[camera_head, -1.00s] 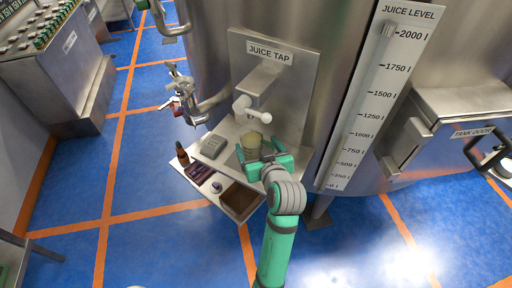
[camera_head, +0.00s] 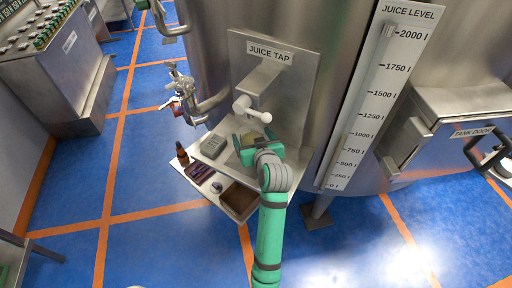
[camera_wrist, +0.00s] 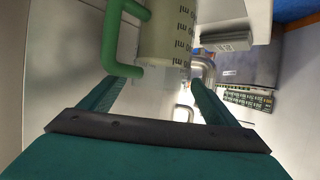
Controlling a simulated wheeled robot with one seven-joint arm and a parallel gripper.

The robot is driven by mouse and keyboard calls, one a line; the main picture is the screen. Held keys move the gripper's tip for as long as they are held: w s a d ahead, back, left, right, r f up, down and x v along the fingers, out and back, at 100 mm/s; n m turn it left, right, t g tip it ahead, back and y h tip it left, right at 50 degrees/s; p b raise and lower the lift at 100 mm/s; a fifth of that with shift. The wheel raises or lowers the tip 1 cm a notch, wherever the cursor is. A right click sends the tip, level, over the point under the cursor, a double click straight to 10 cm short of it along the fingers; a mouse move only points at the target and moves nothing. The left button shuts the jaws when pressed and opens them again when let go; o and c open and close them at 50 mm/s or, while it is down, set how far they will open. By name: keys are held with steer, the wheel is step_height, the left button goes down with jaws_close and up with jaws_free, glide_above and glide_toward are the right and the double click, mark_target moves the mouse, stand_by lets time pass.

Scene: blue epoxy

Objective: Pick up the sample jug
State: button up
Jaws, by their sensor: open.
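The sample jug (camera_wrist: 168,35) is a pale, translucent vessel with printed ml marks and a green handle (camera_wrist: 108,40). In the head view only a little of the jug (camera_head: 252,134) shows, under the juice tap; my gripper hides most of it. My gripper (camera_head: 259,143) is open, close in front of the jug. In the wrist view its two teal fingers (camera_wrist: 160,84) point towards the jug, which stands ahead and between them. The handle is on the left, close to the left fingertip. I cannot tell whether either finger touches the jug.
The juice tap (camera_head: 251,108) hangs just above the jug. On the shelf beside it are a grey device (camera_head: 212,146), a brown bottle (camera_head: 182,154) and an open brown bin (camera_head: 239,199). The steel tank (camera_head: 215,50) closes off the back.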

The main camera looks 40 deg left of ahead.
steer(key=shift+r, duration=0.1)
jaws_close()
